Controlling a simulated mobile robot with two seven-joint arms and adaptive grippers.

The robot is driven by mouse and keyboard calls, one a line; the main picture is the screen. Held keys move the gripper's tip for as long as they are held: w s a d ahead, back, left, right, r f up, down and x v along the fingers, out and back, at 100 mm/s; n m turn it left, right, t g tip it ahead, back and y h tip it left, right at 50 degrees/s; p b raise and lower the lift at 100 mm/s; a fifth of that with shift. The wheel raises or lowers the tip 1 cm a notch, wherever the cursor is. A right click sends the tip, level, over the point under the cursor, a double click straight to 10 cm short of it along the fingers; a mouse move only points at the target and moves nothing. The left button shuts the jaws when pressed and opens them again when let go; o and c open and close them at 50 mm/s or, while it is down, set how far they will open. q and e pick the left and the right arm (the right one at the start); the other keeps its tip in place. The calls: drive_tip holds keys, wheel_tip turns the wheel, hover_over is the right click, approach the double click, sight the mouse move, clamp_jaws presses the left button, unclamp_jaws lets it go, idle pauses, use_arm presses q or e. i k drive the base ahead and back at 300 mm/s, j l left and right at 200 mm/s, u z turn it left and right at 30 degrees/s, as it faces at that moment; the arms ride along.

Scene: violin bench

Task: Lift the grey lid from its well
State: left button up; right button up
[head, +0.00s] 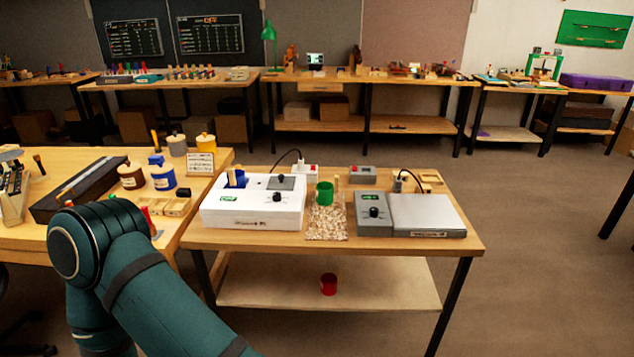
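A small grey lid (287,182) lies at the back right of the top of a white box-shaped device (252,219) on the near table. It appears to cover a well there, but the well itself is hidden. A blue item (236,178) stands at the back left of the same device, and a black knob (278,198) is in front of the lid. My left arm comes in at the lower left, bent, and its gripper is outside the picture. My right arm and gripper do not show. No gripper is seen near the lid.
Right of the device are a green cup (325,193) by a speckled mat (327,227), a grey knobbed unit (373,214) and a flat plate (427,213). A black cable (289,154) arches behind the lid. A red mug (328,284) is on the lower shelf.

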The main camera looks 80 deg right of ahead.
sight(279, 182)
drive_tip(key=z, duration=2.55)
drive_tip(key=i+j+z, duration=0.1)
drive_tip(key=z, duration=0.25)
drive_tip(key=j+z, duration=0.25)
drive_tip(key=z, duration=0.15)
drive_tip(key=j+z, duration=0.2)
drive_tip(key=z, duration=0.15)
drive_tip(key=j+z, duration=0.5)
drive_tip(key=j, duration=0.95)
drive_tip(key=k+j+z, duration=0.15)
drive_tip(key=j, duration=0.3)
drive_tip(key=i, duration=0.05)
